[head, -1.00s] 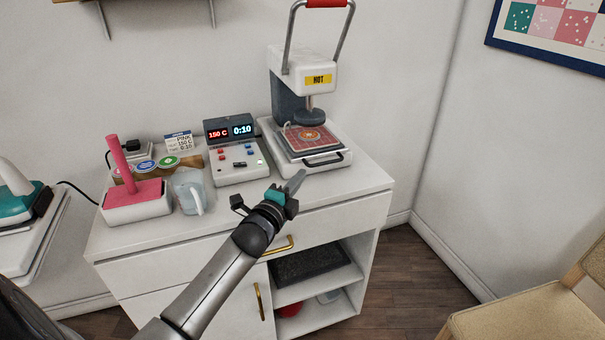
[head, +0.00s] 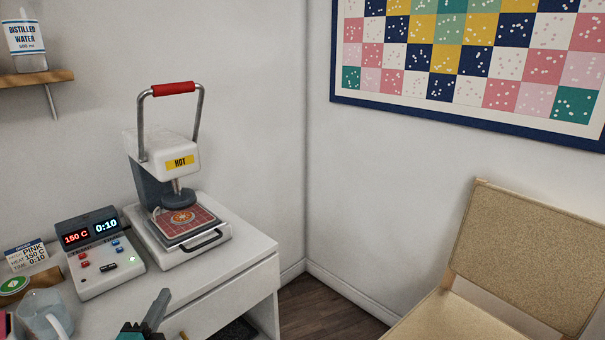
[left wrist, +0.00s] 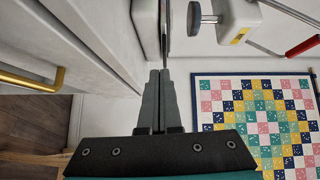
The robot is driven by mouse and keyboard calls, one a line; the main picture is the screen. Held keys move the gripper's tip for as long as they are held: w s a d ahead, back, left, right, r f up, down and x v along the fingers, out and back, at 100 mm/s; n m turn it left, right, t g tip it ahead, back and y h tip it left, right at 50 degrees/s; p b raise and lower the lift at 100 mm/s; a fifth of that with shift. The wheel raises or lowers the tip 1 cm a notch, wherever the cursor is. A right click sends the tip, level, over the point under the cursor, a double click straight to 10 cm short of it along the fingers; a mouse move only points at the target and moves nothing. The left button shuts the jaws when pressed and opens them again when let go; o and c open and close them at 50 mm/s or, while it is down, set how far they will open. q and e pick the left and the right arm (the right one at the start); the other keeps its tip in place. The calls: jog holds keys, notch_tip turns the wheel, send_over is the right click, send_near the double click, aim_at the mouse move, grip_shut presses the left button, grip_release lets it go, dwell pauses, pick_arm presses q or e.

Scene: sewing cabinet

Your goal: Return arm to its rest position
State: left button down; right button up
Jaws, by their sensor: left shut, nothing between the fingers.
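My left gripper (head: 156,312) shows at the bottom edge of the head view, in front of the white cabinet, with most of my arm out of the frame. In the left wrist view its two dark fingers (left wrist: 158,95) lie together, shut and empty. The heat press (head: 168,160) stands on the cabinet top with its red handle (head: 173,88) raised. A red patterned piece with an orange round patch (head: 182,218) lies on its lower plate. My gripper is apart from the press. My right gripper is not in view.
The control box (head: 100,255) reads 150 C and 0:10. A clear jug (head: 45,315) and a label card (head: 27,256) stand at the left. A chair (head: 515,255) is at the right. A brass drawer handle (left wrist: 35,82) shows in the left wrist view.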

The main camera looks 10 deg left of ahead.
pick_arm(q)
jog(key=s+d+f+n+g+h, duration=0.1)
jog(key=s+d+f+n+g, duration=0.2)
jog(key=s+d+n+g, duration=0.35)
jog(key=s+d+f+n+g+h, duration=0.1)
jog(key=s+d+f+n+g, duration=0.25)
jog(key=s, duration=0.65)
jog(key=s+d+f+n+g, duration=0.4)
jog(key=s+d, duration=0.2)
jog(key=s, duration=0.2)
notch_tip(320, 180, down, 20)
jog(key=a, duration=0.1)
jog(key=s+a+f, duration=0.2)
jog(key=s+f, duration=0.4)
jog(key=f, duration=0.1)
jog(key=s+a+f+g, duration=0.1)
jog(key=s+a+f, duration=0.2)
jog(key=s+f, duration=0.3)
jog(key=shift+a+f+m, duration=0.25)
jog(key=shift+f+m, duration=0.05)
jog(key=shift+f, duration=0.4)
jog(key=shift+s, duration=0.1)
jog(key=c, duration=1.6)
grip_release()
